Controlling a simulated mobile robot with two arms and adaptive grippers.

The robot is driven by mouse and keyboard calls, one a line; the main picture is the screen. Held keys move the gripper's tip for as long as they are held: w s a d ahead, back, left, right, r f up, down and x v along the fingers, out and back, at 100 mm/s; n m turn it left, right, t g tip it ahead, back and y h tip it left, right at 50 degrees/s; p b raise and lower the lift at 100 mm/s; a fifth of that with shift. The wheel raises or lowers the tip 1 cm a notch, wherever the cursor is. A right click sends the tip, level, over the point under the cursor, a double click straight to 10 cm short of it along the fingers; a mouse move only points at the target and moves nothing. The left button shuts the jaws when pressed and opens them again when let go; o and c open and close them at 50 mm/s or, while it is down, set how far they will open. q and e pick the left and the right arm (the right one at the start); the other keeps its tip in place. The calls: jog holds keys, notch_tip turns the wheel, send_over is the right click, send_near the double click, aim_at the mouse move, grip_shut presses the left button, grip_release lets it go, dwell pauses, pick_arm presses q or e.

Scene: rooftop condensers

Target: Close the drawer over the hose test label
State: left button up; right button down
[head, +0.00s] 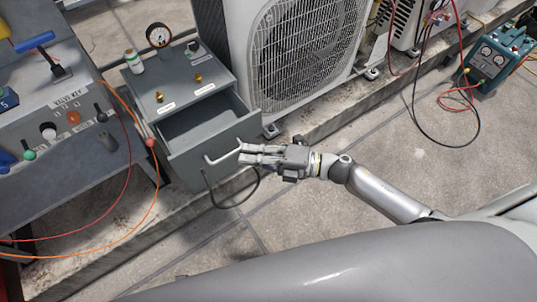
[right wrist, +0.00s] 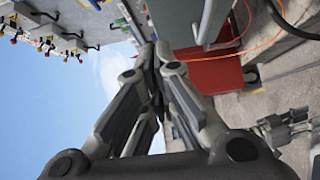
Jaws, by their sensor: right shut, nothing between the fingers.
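The grey drawer (head: 213,138) stands pulled out from the front of a small grey cabinet (head: 146,92), with its inside partly visible. A pale bar handle (head: 222,156) is on its front. White labels (head: 166,107) lie on the cabinet top, too small to read; I cannot tell which is the hose test label. My right gripper (head: 243,154) is shut and empty, its fingertips at the right end of the handle; contact is unclear. Its fingers converge in the right wrist view (right wrist: 155,65). A grey jointed part (right wrist: 287,128), possibly my left gripper, shows at that view's lower right.
A gauge (head: 158,36) and white bottle (head: 133,62) stand on the cabinet. A condenser (head: 300,50) is behind, to the right. A valve panel (head: 60,110) with orange and red hoses is left. A black hose (head: 236,205) loops below the drawer.

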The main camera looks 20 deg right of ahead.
aim_at(228, 126)
jog(key=w+a, duration=0.1)
jog(key=w, duration=0.1)
jog(key=w+a, duration=0.2)
jog(key=w, duration=0.1)
jog(key=shift+a, duration=0.2)
pick_arm(q)
jog(key=shift+w+r, duration=0.15)
jog(key=shift+w, duration=0.1)
jog(key=shift+s, duration=0.1)
